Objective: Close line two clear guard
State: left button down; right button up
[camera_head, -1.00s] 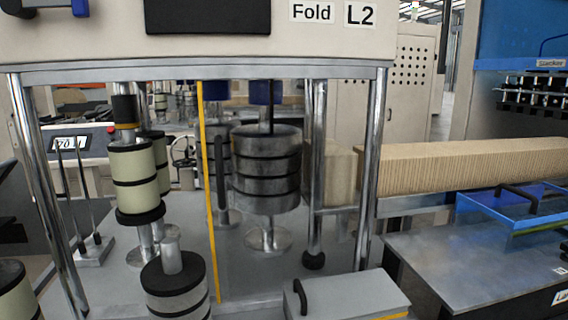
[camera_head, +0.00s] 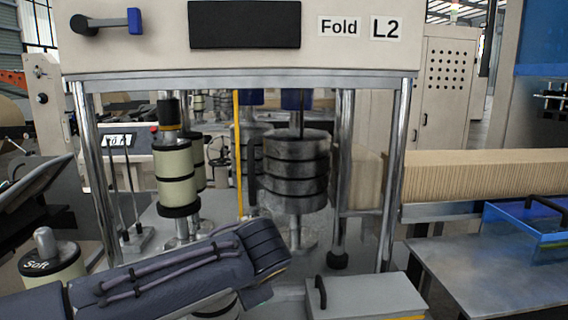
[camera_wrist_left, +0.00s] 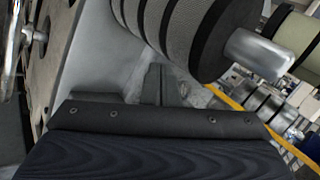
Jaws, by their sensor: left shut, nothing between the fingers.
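The line two clear guard shows in the head view as a nearly edge-on panel with a yellow edge strip (camera_head: 239,150) and a dark upright handle (camera_head: 251,172). It stands out from the Fold L2 frame (camera_head: 250,79), in front of the rollers, so it looks open. My left arm crosses the lower part of the head view and hides the guard's lower end. My left gripper's fingers (camera_wrist_left: 158,85) show in the left wrist view, shut and empty, below a banded roller. A yellow strip at right there may be the guard's edge; I cannot tell. My right gripper is not in view.
Dark banded rollers (camera_head: 295,170) and pale rollers (camera_head: 176,175) stand inside the frame. A grey box (camera_head: 365,297) with a black handle is at the front. A "Soft" roll (camera_head: 52,268) is at left. A metal table (camera_head: 480,285) with a blue clear cover is at right.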

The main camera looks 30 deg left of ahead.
pick_arm(q)
jog(key=w+r+y, duration=0.2)
jog(key=w+r, duration=0.1)
jog(key=r, duration=0.1)
jog(key=t+y+p, duration=0.2)
jog(key=t+y, duration=0.3)
jog(key=y, duration=0.2)
send_near(273, 148)
jog(key=shift+m, duration=0.4)
jog(key=p+x, duration=0.2)
jog(key=x, duration=0.2)
jog(key=shift+w+a+r, duration=0.1)
jog(key=shift+w+a, duration=0.05)
jog(key=shift+a, duration=0.15)
jog(key=s+a, duration=0.2)
jog(key=shift+s+a+p, duration=0.35)
jog(key=shift+p, duration=0.05)
